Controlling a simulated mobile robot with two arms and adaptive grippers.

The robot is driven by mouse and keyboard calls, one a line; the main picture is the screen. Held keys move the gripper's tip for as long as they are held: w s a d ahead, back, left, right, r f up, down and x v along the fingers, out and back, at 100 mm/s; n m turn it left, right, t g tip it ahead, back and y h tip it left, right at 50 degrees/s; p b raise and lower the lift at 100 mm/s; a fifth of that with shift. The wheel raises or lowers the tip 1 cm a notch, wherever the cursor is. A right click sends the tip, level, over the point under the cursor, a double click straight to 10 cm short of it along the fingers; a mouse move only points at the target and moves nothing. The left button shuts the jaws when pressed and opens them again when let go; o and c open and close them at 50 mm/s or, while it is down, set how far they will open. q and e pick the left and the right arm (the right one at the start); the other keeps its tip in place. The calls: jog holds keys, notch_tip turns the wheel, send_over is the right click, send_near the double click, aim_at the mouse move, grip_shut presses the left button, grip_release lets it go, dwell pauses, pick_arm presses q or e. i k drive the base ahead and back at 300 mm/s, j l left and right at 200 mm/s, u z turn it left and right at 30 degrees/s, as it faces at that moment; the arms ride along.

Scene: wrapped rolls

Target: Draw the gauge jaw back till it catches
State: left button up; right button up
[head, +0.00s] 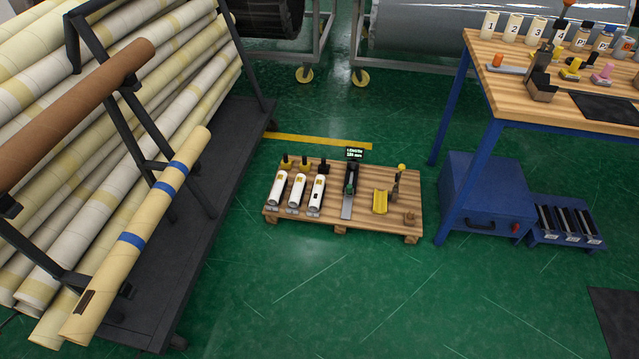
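The gauge (347,208) stands on a low wooden pallet (333,221) on the green floor. It has a pale flat rail, dark upright parts and a small black display (355,154) with green text that seems to read LENGTH and a value in mm. A dark block with a green part (350,184), perhaps the gauge jaw, sits toward the rail's far end. Its exact position and any catch are too small to tell. Neither of my grippers is in view.
A rack of long rolls (110,150) fills the left. A blue-legged workbench (550,75) stands right. Floor in front of the pallet is clear.

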aim_at(349, 190)
jog(key=i+l+u, duration=0.3)
jog(key=i+l, duration=0.55)
jog(key=i, duration=0.05)
